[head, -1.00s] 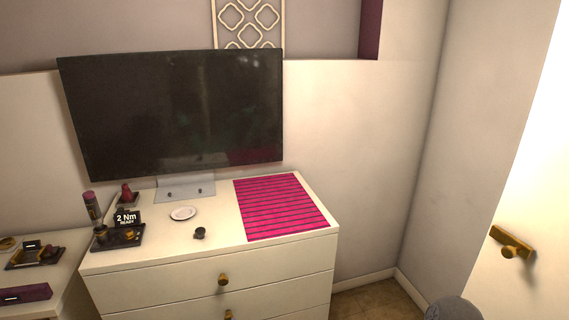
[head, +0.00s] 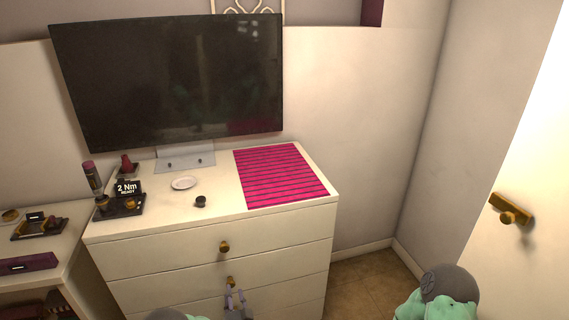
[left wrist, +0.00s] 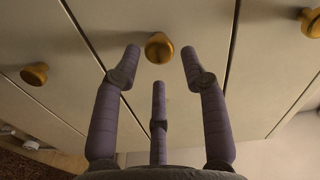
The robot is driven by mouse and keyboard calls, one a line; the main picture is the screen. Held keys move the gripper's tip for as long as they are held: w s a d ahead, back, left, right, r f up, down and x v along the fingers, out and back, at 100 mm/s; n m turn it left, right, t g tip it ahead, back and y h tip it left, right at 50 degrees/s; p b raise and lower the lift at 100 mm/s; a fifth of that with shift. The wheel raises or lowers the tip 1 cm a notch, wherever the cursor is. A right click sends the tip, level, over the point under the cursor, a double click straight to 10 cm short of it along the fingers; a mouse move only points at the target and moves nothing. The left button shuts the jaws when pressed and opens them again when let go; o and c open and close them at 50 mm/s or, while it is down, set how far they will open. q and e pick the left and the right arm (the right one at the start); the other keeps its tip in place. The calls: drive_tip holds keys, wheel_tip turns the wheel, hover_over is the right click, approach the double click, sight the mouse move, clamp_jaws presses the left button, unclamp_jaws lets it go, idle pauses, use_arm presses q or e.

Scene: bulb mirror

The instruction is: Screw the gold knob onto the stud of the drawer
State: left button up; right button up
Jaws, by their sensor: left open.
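A gold knob (head: 231,282) sits on the front of the second drawer of the white dresser. Another gold knob (head: 224,247) is on the top drawer above it. My left gripper (head: 236,299) is at the second drawer's front, just below its knob. In the left wrist view, its purple-grey fingers (left wrist: 160,66) are spread open, with a gold knob (left wrist: 159,47) showing between the fingertips. No contact can be made out. More gold knobs show at the left (left wrist: 35,74) and upper right (left wrist: 311,22). No bare stud can be made out. My right gripper is out of view.
The dresser top holds a black knob-like piece (head: 200,201), a white dish (head: 184,183), a pink striped mat (head: 280,175) and a dark tray (head: 128,210) with a "2 Nm READY" display (head: 127,188). A door with a gold handle (head: 511,210) stands at the right.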

sight(230, 282)
use_arm(q)
drive_tip(key=n, duration=0.9)
drive_tip(key=n, duration=0.4)
drive_tip(key=n, duration=0.4)
drive_tip(key=shift+n, duration=0.4)
drive_tip(key=shift+w+a, duration=0.1)
drive_tip(key=shift+w, duration=0.05)
drive_tip(key=shift+x, duration=1.3)
drive_tip(key=c, duration=0.8)
drive_tip(key=shift+m, duration=2.6)
